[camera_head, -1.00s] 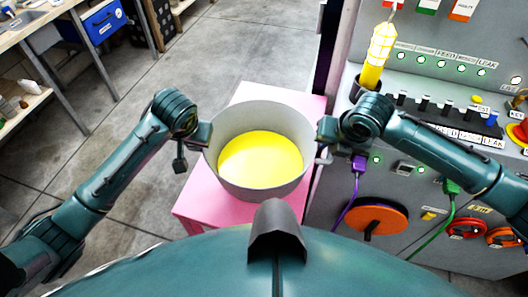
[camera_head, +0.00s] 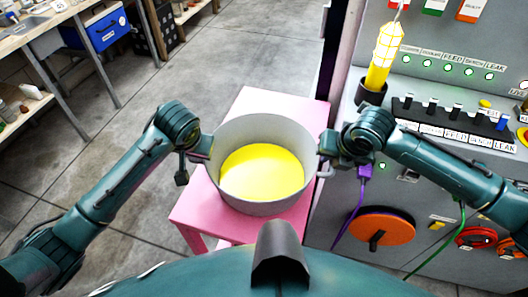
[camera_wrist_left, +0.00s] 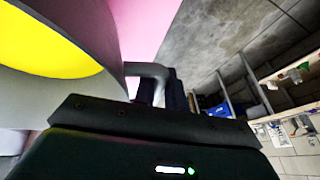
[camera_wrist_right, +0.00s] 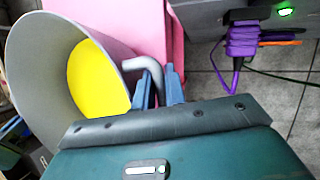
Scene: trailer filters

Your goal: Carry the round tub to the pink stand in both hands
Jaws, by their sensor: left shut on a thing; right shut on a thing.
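The round tub (camera_head: 243,203) is grey with a yellow inside bottom and a handle on each side. In the head view it appears in front of and over the pink stand (camera_head: 235,108); whether it touches the top I cannot tell. My left gripper (camera_head: 207,148) is shut on the tub's left handle, which shows in the left wrist view (camera_wrist_left: 150,72). My right gripper (camera_head: 325,152) is shut on the right handle; its blue-grey fingers and the handle (camera_wrist_right: 145,64) show in the right wrist view. The tub looks about level.
A grey control panel (camera_head: 440,130) stands close on the right, with a yellow lamp (camera_head: 384,55), a purple cable (camera_head: 352,205) and an orange wheel (camera_head: 375,228). A workbench (camera_head: 60,22) with a blue box (camera_head: 102,28) is at the far left. The floor left of the stand is clear.

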